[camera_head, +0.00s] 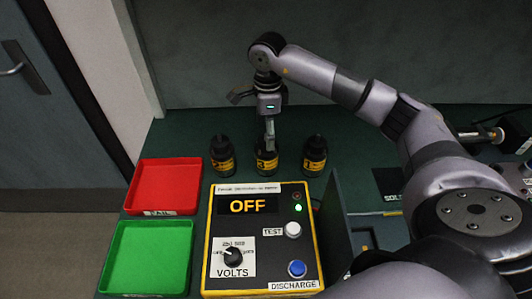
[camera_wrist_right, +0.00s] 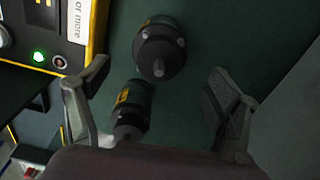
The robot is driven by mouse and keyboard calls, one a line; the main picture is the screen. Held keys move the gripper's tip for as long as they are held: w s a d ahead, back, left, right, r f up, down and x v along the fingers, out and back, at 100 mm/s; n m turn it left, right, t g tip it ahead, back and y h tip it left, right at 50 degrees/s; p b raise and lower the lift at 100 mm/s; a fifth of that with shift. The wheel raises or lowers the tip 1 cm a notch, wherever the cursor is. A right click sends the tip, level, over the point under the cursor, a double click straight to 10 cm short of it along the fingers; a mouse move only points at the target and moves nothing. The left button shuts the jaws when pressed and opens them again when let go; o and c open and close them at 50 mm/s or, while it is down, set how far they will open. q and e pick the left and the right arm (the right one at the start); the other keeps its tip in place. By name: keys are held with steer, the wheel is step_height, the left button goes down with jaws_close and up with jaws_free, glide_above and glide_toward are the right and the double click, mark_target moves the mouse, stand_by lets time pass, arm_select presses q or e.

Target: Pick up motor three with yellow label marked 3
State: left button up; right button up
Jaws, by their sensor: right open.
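Three dark motors with yellow labels stand in a row on the green bench: left motor (camera_head: 221,157), middle motor (camera_head: 267,162) and right motor (camera_head: 315,157). The label numbers are too small to read surely. My right gripper (camera_head: 268,138) points down over the middle motor and hides part of its top. In the right wrist view, the open fingers (camera_wrist_right: 158,75) spread to either side of a yellow-labelled motor (camera_wrist_right: 132,107), which sits nearer the left finger. My left gripper is not in view.
A tester box (camera_head: 238,257) with an OFF display and a green light stands just in front of the motors. A red tray (camera_head: 127,207) and a green tray (camera_head: 104,277) are at left. A dark upright panel (camera_head: 340,235) stands right of the box.

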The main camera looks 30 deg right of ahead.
mark_target(266, 152)
step_height(266, 152, down, 4)
steer(key=shift+w+r, duration=0.1)
steer(key=shift+r, duration=0.15)
steer(key=shift+f+p, duration=0.15)
steer(key=shift+p, duration=0.2)
steer(key=shift+a+f+p, duration=0.1)
steer(key=shift+f+p, duration=0.2)
steer(key=shift+f, duration=0.05)
step_height(266, 152, down, 4)
steer(key=shift+r+p, duration=0.2)
steer(key=shift+p, duration=0.45)
steer(key=shift+f, duration=0.4)
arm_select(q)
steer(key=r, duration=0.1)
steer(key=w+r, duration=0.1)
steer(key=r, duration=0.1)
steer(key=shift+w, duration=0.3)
arm_select(e)
steer(key=shift+c, duration=0.2)
jaws_close()
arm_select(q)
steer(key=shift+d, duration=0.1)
arm_select(e)
steer(key=shift+w+r, duration=0.1)
steer(key=shift+r, duration=0.1)
